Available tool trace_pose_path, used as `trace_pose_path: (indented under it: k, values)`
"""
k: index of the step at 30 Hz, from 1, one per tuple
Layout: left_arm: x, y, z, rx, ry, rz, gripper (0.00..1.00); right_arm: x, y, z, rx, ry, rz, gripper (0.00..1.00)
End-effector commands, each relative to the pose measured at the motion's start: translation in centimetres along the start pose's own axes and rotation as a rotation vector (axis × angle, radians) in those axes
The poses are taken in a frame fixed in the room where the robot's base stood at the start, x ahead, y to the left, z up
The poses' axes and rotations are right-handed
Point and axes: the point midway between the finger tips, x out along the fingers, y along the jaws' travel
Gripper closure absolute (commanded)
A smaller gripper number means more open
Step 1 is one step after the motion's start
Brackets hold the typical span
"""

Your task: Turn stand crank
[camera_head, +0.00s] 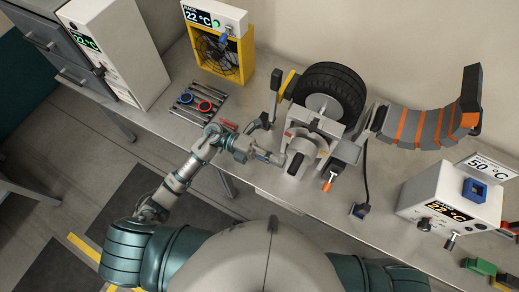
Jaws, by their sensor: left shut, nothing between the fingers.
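The tyre stand (313,140) is on the bench and holds a black tyre (332,90) at its back. A small lever with an orange grip (327,184) sticks out at its front. A black-handled lever (276,82) rises at its left side. I cannot tell for certain which of these is the crank. My left gripper (276,159) is shut and empty, just left of the grey round part (301,150) at the stand's front. Whether it touches the stand is unclear. My right gripper is not in view.
A yellow-framed fan (222,58) and a tray of tools (197,102) stand left of the stand. A segmented grey-orange clamp arm (428,124) extends right. A control box (450,205) stands at the right. A black cable (365,178) hangs between. Bare bench shows right of the cable.

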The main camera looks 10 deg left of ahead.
Motion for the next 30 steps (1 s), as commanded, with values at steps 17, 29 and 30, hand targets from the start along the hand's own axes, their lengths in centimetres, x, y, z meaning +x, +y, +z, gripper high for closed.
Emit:
trace_pose_path:
  k: [17, 29, 30]
  values:
    - [1.4, -0.1, 0.0, -0.001, 0.0, 0.005, 1.0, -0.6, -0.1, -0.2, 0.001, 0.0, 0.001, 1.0]
    - [3.2, -0.2, 0.0, 0.0, -0.001, 0.141, 1.0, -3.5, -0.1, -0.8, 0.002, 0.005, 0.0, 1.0]
    - [3.2, -0.1, 0.0, -0.001, -0.001, 0.14, 1.0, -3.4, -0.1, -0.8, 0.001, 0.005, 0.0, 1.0]
